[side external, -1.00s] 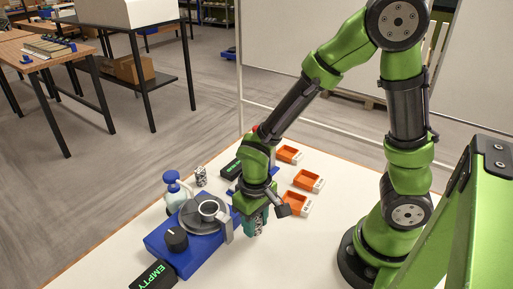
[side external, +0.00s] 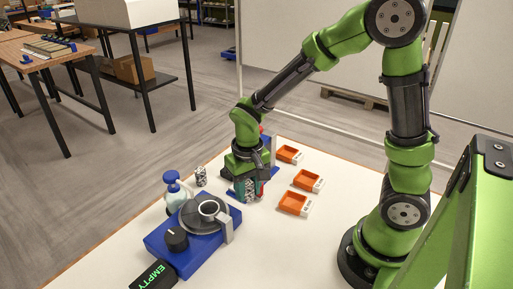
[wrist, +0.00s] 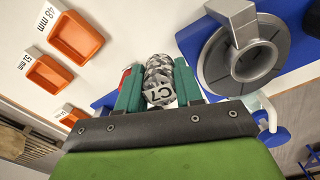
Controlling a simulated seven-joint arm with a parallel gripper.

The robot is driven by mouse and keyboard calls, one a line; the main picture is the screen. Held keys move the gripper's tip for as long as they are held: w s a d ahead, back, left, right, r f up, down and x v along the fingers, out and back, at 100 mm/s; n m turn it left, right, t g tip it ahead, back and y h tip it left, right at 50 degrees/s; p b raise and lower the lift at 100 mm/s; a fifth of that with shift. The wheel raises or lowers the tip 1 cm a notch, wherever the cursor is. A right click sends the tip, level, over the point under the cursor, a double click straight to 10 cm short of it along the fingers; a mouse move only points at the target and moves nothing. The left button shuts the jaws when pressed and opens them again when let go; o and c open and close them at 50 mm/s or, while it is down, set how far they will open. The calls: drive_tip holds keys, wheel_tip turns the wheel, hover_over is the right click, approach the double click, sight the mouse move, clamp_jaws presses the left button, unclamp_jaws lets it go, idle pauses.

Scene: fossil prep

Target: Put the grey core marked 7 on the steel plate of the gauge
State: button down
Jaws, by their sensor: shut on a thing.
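The grey speckled core (wrist: 160,82) is held between the teal fingers of my gripper (wrist: 157,72); its end face reads C7 in the wrist view. Whether the core touches anything below is unclear.
A blue machine (side external: 157,240) with a round dark plate, grey ring and black knob stands in front, beside a display (side external: 154,276) reading EMPTY. A spray bottle (side external: 173,190) and another speckled core (side external: 201,176) stand left. Orange trays (side external: 293,203) line the right.

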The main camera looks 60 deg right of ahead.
drive_tip(key=w+d+r+m, duration=0.5)
drive_tip(key=w+d+m, duration=0.2)
drive_tip(key=f, duration=0.9)
drive_tip(key=shift+s+a+f, duration=0.15)
drive_tip(key=shift+s, duration=0.05)
drive_tip(key=shift+f, duration=0.2)
drive_tip(key=c, duration=0.7)
unclamp_jaws()
drive_tip(key=shift+c, duration=0.2)
